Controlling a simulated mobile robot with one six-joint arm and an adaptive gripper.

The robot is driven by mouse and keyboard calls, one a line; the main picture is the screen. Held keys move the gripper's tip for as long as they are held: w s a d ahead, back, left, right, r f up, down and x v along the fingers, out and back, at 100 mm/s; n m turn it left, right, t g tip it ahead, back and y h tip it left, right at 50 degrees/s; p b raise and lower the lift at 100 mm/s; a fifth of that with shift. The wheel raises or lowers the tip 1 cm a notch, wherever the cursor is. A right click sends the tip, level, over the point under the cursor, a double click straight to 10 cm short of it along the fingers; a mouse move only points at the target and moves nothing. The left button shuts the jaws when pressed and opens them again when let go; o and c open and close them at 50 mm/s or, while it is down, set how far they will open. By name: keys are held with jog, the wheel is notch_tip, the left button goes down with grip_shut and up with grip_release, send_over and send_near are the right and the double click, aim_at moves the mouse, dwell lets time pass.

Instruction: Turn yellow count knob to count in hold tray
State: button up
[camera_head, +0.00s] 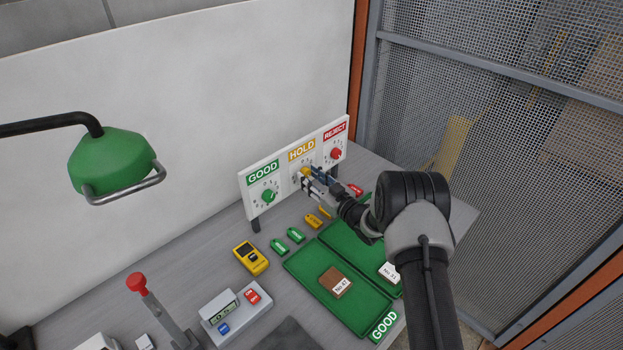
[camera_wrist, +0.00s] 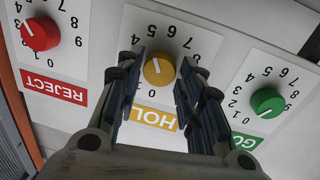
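The yellow knob (camera_wrist: 158,70) sits in the middle of the dial board (camera_head: 245,184), on the panel marked HOLD (camera_head: 302,151). My gripper (camera_wrist: 160,64) is at this knob, with one blue-padded finger on each side. The fingers are spread, with narrow gaps visible beside the knob; I cannot make out contact. In the head view my gripper (camera_head: 318,180) partly covers the knob. A pale pointer mark shows on the knob, but which number it faces is unclear. The only tray I can identify is the green one marked GOOD (camera_head: 384,326); no tray marked HOLD is visible.
The green knob (camera_head: 267,196) and red knob (camera_head: 336,154) flank the yellow one. Green, yellow and red tags, a yellow meter (camera_head: 250,257) and a scale (camera_head: 236,314) lie nearby.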

jog(key=c, duration=0.6)
jog(key=shift+c, duration=0.2)
jog(key=shift+f, duration=0.1)
